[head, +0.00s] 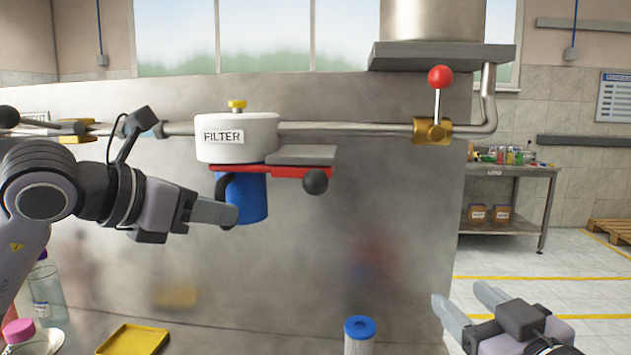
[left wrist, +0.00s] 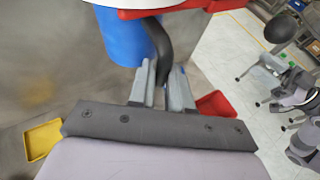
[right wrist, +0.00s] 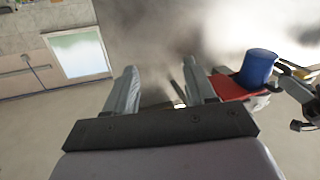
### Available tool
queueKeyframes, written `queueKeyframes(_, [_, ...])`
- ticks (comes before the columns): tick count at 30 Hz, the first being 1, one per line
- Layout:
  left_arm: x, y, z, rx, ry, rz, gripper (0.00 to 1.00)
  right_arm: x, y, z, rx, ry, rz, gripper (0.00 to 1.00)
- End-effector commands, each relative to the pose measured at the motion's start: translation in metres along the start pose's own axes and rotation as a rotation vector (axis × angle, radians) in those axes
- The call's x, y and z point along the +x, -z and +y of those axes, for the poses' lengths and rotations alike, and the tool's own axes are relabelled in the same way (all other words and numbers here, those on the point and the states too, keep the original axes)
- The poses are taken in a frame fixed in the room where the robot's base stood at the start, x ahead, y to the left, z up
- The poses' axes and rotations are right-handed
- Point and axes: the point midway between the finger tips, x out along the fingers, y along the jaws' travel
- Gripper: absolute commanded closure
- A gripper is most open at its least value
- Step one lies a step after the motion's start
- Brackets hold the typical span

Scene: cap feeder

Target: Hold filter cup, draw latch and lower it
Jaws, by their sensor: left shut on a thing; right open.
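The blue filter cup (head: 252,200) hangs upright under the white filter head (head: 240,150). A red latch bar (head: 285,171) with a black knob (head: 316,181) runs under the head and out to the right. My left gripper (head: 232,207) is shut on the cup's dark curved handle; the left wrist view shows the handle (left wrist: 158,42) between the fingers, beside the blue cup (left wrist: 122,38). My right gripper (head: 462,297) is open and empty at lower right, well apart from the latch. In the right wrist view its fingers (right wrist: 160,68) are spread.
A steel pipe with a red-knobbed valve (head: 433,128) runs right of the filter head. A steel panel (head: 380,230) stands behind. A red tray (left wrist: 215,104) shows in the left wrist view.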

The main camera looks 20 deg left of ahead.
Motion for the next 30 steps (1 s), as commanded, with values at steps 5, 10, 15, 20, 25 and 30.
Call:
queueKeyframes(5, [0.002, 0.003, -0.001, -0.002, 0.004, 0.01, 1.0, -0.003, 0.061, -0.036, -0.03, 0.069, 0.041, 0.45])
queueKeyframes(10, [0.002, 0.003, -0.001, -0.002, 0.004, 0.011, 1.0, -0.015, 0.106, -0.071, -0.078, 0.118, 0.061, 0.45])
queueKeyframes(15, [0.002, 0.003, -0.001, -0.002, 0.004, 0.012, 1.0, -0.031, 0.14, -0.103, -0.137, 0.15, 0.073, 0.45])
queueKeyframes(20, [0.002, 0.004, -0.001, -0.002, 0.005, 0.012, 1.0, -0.044, 0.158, -0.124, -0.184, 0.16, 0.076, 0.45])
queueKeyframes(25, [0.002, 0.004, -0.001, -0.002, 0.005, 0.013, 1.0, -0.052, 0.166, -0.135, -0.211, 0.16, 0.076, 0.45])
queueKeyframes(30, [0.002, 0.004, -0.001, -0.002, 0.005, 0.013, 1.0, -0.046, 0.167, -0.138, -0.217, 0.161, 0.074, 0.45])
